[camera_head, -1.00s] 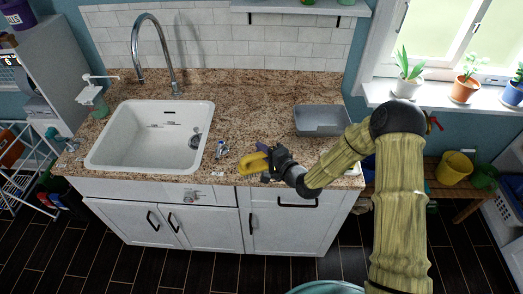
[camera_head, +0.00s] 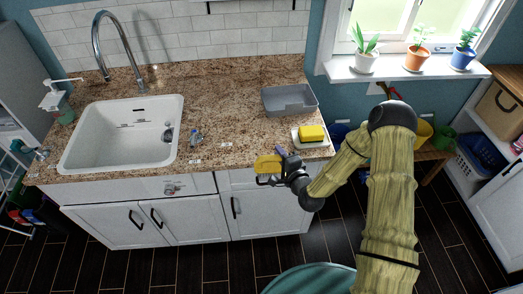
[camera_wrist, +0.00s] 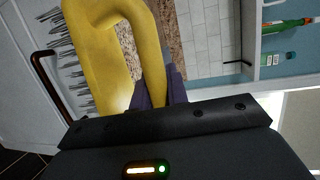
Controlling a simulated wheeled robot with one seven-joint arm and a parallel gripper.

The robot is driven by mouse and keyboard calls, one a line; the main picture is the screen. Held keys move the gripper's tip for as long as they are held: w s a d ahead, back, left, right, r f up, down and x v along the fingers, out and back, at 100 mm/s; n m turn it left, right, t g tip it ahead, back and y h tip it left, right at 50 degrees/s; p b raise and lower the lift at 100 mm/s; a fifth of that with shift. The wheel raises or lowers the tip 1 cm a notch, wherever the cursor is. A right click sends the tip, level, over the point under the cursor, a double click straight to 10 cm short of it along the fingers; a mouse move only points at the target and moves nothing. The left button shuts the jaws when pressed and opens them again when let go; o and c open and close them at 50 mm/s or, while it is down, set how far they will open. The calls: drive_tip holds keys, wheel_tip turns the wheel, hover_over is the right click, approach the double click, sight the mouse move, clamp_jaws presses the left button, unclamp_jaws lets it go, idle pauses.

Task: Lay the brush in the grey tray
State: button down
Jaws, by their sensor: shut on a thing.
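The yellow brush (camera_head: 266,164) is held in my gripper (camera_head: 281,156) at the counter's front edge, in front of the cabinet. In the wrist view the yellow brush (camera_wrist: 98,55) fills the upper left, with its grey bristles facing left. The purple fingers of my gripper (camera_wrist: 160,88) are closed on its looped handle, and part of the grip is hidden. The grey tray (camera_head: 291,109) sits on the counter, behind and slightly right of the gripper. Its visible inside looks empty.
A yellow sponge (camera_head: 311,132) lies on a white dish (camera_head: 299,143) in front of the tray. The granite counter (camera_head: 225,110) left of the tray is mostly clear.

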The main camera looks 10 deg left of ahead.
drive_tip(key=d+f+m+t+h, duration=0.1)
drive_tip(key=d+f+m+h, duration=0.2)
drive_tip(key=d, duration=0.7)
drive_tip(key=w+d+f+m+t+h, duration=0.1)
drive_tip(key=d+f+m+h, duration=0.2)
drive_tip(key=d+h, duration=0.3)
drive_tip(key=d, duration=0.4)
drive_tip(key=shift+w+d+m, duration=0.25)
drive_tip(key=shift+d+m, duration=0.05)
drive_tip(key=shift+f, duration=0.1)
